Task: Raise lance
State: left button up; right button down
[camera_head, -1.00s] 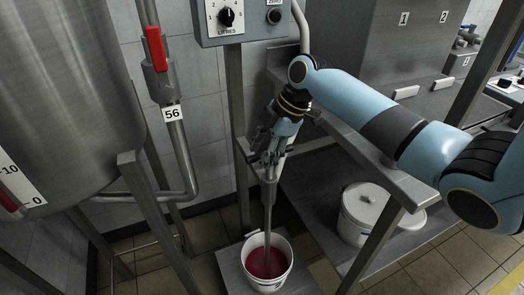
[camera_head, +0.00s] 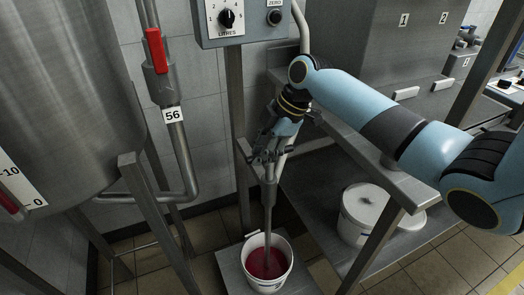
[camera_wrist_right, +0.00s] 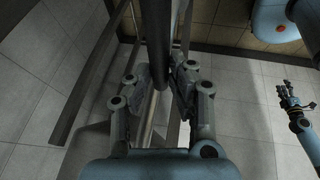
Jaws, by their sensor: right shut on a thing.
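The lance (camera_head: 268,205) is a grey upright tube, slightly tilted. Its lower end stands in red liquid inside a white bucket (camera_head: 247,274), so its tip is hidden. My right gripper (camera_head: 268,156) is shut on the upper part of the lance, above the bucket. In the right wrist view the lance (camera_wrist_right: 155,40) runs between the two fingers of the right gripper (camera_wrist_right: 158,82). My left gripper (camera_wrist_right: 289,98) appears small at the right of that view, away from the lance; its finger opening is too small to judge.
A steel vessel (camera_head: 70,90) and a pipe with a red-handled valve (camera_head: 156,50) stand left. A control box (camera_head: 241,20) is above the gripper. A steel frame shelf (camera_head: 385,175) and a lidded white tub (camera_head: 365,212) are right of the lance.

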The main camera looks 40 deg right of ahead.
notch_tip(320, 180, up, 16)
jog(key=p, duration=1.3)
jog(key=shift+w, duration=0.2)
jog(key=shift+r, duration=0.15)
jog(key=c, duration=1.4)
grip_release()
jog(key=shift+s, duration=0.1)
jog(key=shift+o, duration=1)
jog(key=shift+s, duration=0.1)
jog(key=v, duration=1.2)
